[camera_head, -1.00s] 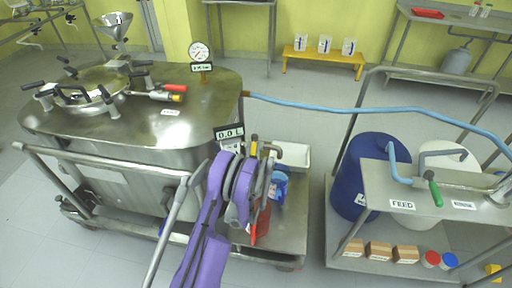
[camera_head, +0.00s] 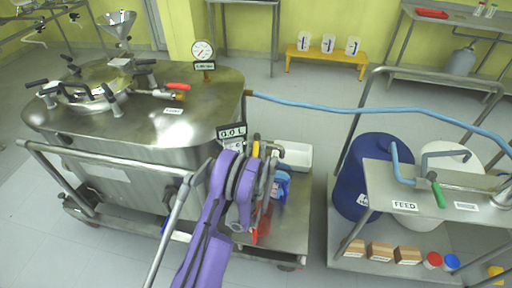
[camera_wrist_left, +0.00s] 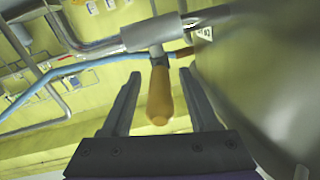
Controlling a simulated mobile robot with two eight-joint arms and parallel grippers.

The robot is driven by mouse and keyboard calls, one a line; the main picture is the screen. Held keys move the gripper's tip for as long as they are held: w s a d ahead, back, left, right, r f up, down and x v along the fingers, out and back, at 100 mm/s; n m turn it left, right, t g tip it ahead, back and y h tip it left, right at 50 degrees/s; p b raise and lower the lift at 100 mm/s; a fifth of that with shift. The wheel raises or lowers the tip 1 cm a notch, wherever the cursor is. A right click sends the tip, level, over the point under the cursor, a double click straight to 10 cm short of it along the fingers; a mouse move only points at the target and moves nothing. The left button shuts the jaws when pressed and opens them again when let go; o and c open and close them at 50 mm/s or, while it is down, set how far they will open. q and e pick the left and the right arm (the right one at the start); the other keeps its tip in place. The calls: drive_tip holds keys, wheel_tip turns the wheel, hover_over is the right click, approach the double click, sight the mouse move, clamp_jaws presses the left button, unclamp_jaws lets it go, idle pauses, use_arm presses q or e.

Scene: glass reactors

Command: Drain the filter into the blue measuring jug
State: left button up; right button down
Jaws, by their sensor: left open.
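The steel filter vessel (camera_head: 110,140) stands on a wheeled cart at the left, with a 0.0 L sign (camera_head: 231,132) on its front right side. The blue measuring jug (camera_head: 282,185) is on the cart's lower deck, partly hidden behind my left arm. My left gripper (camera_head: 262,160) is at the vessel's outlet, above and left of the jug. In the left wrist view my gripper (camera_wrist_left: 158,88) is open, with an orange-yellow valve handle (camera_wrist_left: 160,95) between its fingers. Clear gaps show on both sides of the handle. My right gripper is not in view.
A white tray (camera_head: 297,155) lies behind the jug. A red object (camera_head: 263,224) is partly hidden by my arm. A blue hose (camera_head: 350,108) runs right from the vessel. A second cart with a blue drum (camera_head: 352,185) stands at the right. The cart's handrail (camera_head: 100,163) passes close to my arm.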

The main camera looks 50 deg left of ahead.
sight(255, 156)
use_arm(q)
drive_tip(key=v, duration=0.4)
drive_tip(key=shift+b+v, duration=2.45)
drive_tip(key=shift+v, duration=0.25)
